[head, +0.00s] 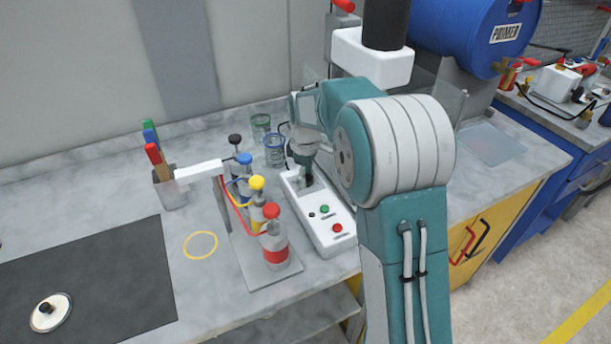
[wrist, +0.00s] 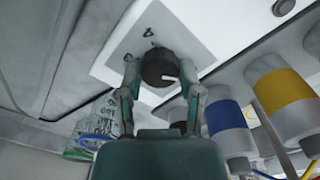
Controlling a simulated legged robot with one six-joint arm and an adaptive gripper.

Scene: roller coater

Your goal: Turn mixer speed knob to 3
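The white mixer control box (head: 335,222) stands on the bench, with a green and a red button on its near end. The dark round speed knob (wrist: 158,66) with a white pointer is on the box's face. In the wrist view the pointer points right and slightly down, and small dark marks (wrist: 148,32) lie around the knob, too small to read. My gripper (wrist: 163,74) has one finger on each side of the knob. I cannot tell whether both fingertips touch it. In the head view my gripper (head: 304,170) is over the box's far end and mostly hides the knob.
Bottles with red (head: 272,212), yellow (head: 257,184), blue and black caps stand in a row just left of the box. Glass beakers (head: 275,150) stand behind. A blue drum (head: 475,35) is at the back right.

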